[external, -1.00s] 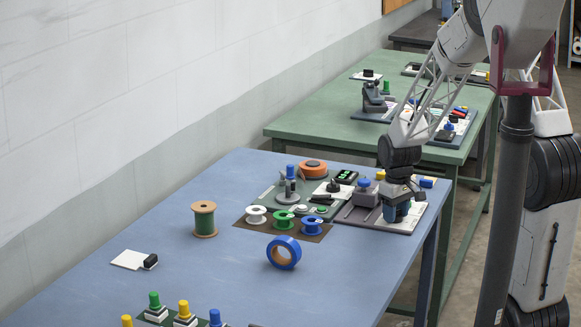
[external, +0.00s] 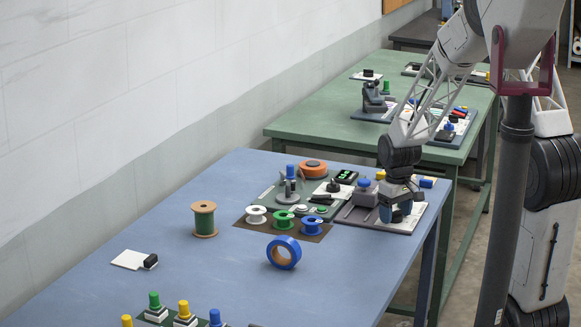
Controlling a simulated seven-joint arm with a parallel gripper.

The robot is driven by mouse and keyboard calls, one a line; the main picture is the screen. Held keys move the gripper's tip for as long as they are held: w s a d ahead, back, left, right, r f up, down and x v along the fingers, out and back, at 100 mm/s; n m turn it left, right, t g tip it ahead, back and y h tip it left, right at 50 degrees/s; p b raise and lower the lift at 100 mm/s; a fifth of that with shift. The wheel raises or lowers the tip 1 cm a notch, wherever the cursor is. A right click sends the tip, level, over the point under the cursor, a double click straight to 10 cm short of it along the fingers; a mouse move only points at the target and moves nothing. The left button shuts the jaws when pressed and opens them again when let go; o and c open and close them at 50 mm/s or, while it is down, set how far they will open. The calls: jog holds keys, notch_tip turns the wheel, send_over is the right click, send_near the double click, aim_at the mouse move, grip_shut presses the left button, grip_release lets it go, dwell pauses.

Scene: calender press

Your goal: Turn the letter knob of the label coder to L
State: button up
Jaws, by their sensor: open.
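My gripper (external: 393,216) points down over the right part of a grey board (external: 352,217) near the right edge of the blue table. Its jaws are open. They hide what lies directly below them, so I cannot tell whether they are around a knob or touching one. A grey block with a blue top (external: 364,190) stands on the same board, just left of my gripper. The label coder's letter knob and its letter marks cannot be made out. A black knob on a white plate (external: 333,186) and a small display with green characters (external: 346,176) are farther left.
An orange roll (external: 312,168), a blue-topped post (external: 290,172) and several spools (external: 283,220) stand left of the gripper. A blue tape ring (external: 284,252) stands in front.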

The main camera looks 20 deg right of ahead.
aim_at(396, 212)
jog(key=shift+r, duration=3.9)
jog(key=shift+s+r, duration=0.2)
jog(key=shift+r, duration=0.05)
jog(key=s+a+r+m+t, duration=0.1)
jog(key=s+a+r+m, duration=0.1)
jog(key=s+r, duration=1.2)
jog(key=s+r+m+t, duration=0.1)
jog(key=s, duration=1.8)
jog(key=shift+s+a+r+t, duration=0.3)
jog(key=shift+r, duration=0.05)
